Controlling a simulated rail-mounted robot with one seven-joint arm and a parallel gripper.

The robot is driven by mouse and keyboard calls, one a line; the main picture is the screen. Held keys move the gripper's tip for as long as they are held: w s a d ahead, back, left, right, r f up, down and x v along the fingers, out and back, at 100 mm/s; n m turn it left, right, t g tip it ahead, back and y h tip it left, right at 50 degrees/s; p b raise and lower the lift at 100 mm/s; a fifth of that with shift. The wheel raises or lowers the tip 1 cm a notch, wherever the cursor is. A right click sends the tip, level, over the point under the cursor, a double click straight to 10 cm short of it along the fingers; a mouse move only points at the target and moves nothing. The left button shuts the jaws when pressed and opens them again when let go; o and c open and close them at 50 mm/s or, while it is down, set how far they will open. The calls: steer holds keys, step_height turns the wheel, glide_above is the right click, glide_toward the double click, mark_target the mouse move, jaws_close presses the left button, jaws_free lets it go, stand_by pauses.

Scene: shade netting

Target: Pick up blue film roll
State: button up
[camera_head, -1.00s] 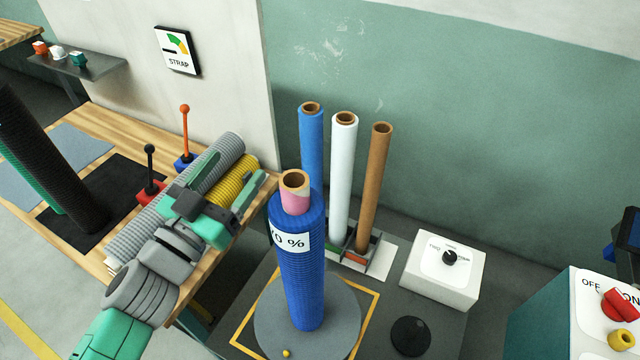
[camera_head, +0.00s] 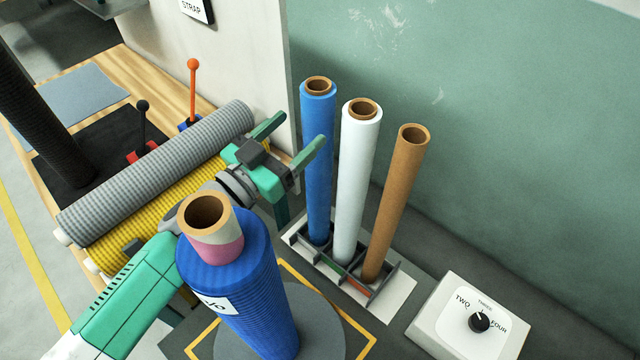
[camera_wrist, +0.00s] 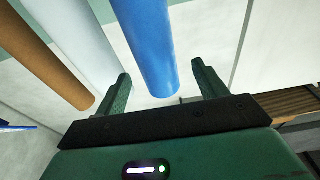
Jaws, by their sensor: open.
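The blue film roll (camera_head: 318,160) stands upright at the left of a rack (camera_head: 350,268), beside a white roll (camera_head: 356,185) and a brown roll (camera_head: 395,205). My gripper (camera_head: 294,138) is open and empty, close to the left side of the blue film roll's upper part. In the wrist view, the blue film roll (camera_wrist: 148,45) shows between and beyond the two spread fingers of my gripper (camera_wrist: 162,88). I cannot tell from that view whether its surface lies inside the jaws.
A large blue netting roll (camera_head: 240,290) with a cardboard core stands on a round turntable (camera_head: 320,320) in front. Grey (camera_head: 160,170) and yellow (camera_head: 150,215) netting rolls lie on the wooden table. A white dial box (camera_head: 465,320) is at the lower right.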

mark_target(307, 124)
steer(key=shift+w+d, duration=0.35)
steer(key=shift+d, duration=0.05)
steer(key=shift+w+d, duration=0.15)
steer(key=shift+d, duration=0.1)
steer(key=b+x, duration=0.1)
steer(key=x, duration=0.1)
steer(key=b+x, duration=0.1)
steer(key=x, duration=0.1)
steer(key=shift+w+d+r+b, duration=0.15)
steer(key=shift+d+r+b, duration=0.1)
steer(key=shift+d+b, duration=0.05)
steer(key=shift+a, duration=0.1)
steer(key=shift+r, duration=0.1)
jaws_close()
